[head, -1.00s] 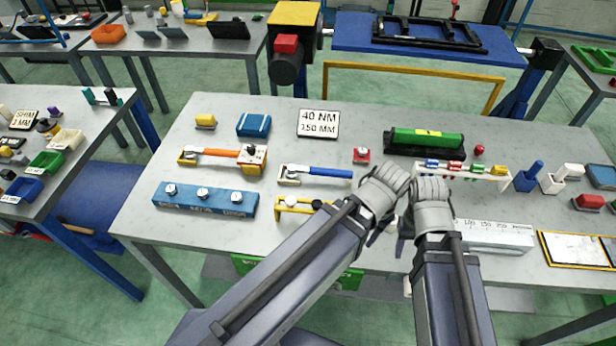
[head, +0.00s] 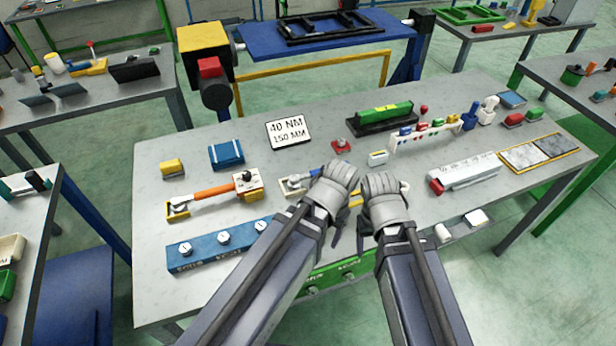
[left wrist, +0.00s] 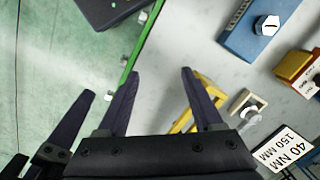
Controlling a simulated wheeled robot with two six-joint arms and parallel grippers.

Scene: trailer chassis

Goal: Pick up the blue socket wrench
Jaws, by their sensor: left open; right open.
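The blue socket wrench (head: 297,182) lies on the table in a shallow pale holder. In the head view its metal head shows, while my left arm hides much of its blue handle. In the left wrist view its pale head end (left wrist: 245,101) shows to the right of the fingers, and the handle is hidden. My left gripper (left wrist: 160,72) is open and empty, its fingertips above the table's front edge, a yellow stand (left wrist: 184,127) just beside the right finger. My right gripper (head: 360,228) is open and empty close beside it; its dark fingers also show in the left wrist view.
An orange-handled wrench (head: 212,191) and a blue block with white knobs (head: 190,254) lie to the left. A 40 NM card (head: 289,131) and a green-topped dark tray (head: 383,117) stand behind. A socket rack (head: 425,137) and a grey box (head: 468,173) are at right.

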